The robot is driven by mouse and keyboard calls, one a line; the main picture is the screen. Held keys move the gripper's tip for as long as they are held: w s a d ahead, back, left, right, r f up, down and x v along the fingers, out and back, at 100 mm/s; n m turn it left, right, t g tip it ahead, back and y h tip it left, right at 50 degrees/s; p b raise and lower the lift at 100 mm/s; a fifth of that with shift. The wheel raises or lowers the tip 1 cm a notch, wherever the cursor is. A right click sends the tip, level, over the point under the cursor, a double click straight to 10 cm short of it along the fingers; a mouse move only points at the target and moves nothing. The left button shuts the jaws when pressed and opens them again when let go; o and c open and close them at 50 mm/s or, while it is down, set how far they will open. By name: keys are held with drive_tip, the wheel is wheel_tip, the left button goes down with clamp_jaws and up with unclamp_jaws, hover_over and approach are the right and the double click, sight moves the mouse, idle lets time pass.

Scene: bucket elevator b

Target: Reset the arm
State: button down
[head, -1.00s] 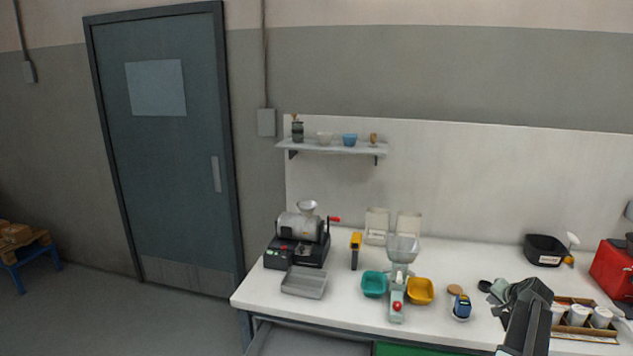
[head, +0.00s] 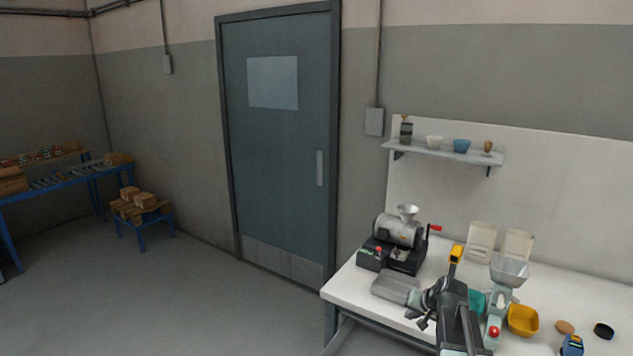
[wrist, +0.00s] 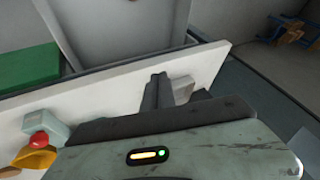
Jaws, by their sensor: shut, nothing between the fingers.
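My gripper (head: 421,320) is at the front edge of the white workbench in the head view, with my arm reaching up from the bottom of the picture. In the wrist view my gripper's two dark fingers (wrist: 157,90) lie together, shut and empty, over the white bench top (wrist: 110,102). In the head view my arm and gripper hide part of the teal bowl (head: 477,300) and of the bench's front edge.
A grey tray (head: 396,287) lies close behind my gripper. A grinder (head: 398,232), a device with a red button (head: 494,330) and a yellow bowl (head: 522,320) stand on the bench. Open floor (head: 190,290) lies left, before a closed door (head: 275,150).

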drive_tip(key=s+a+f+n+g, duration=0.1)
drive_tip(key=s+a+n, duration=0.1)
drive_tip(key=a, duration=0.5)
drive_tip(key=s+a+f+n+g, duration=0.1)
drive_tip(key=s+a, duration=0.2)
drive_tip(key=a, duration=0.4)
drive_tip(key=s+a+f+n+g, duration=0.2)
drive_tip(key=s+a+g, duration=0.1)
drive_tip(key=s+a, duration=0.35)
drive_tip(key=s+d+g+h, duration=0.1)
drive_tip(key=s+d, duration=0.2)
drive_tip(key=s, duration=0.4)
drive_tip(key=shift+f+g+h, duration=0.25)
drive_tip(key=shift+g+h, duration=0.05)
drive_tip(key=shift+g, duration=0.1)
drive_tip(key=shift+a, duration=0.1)
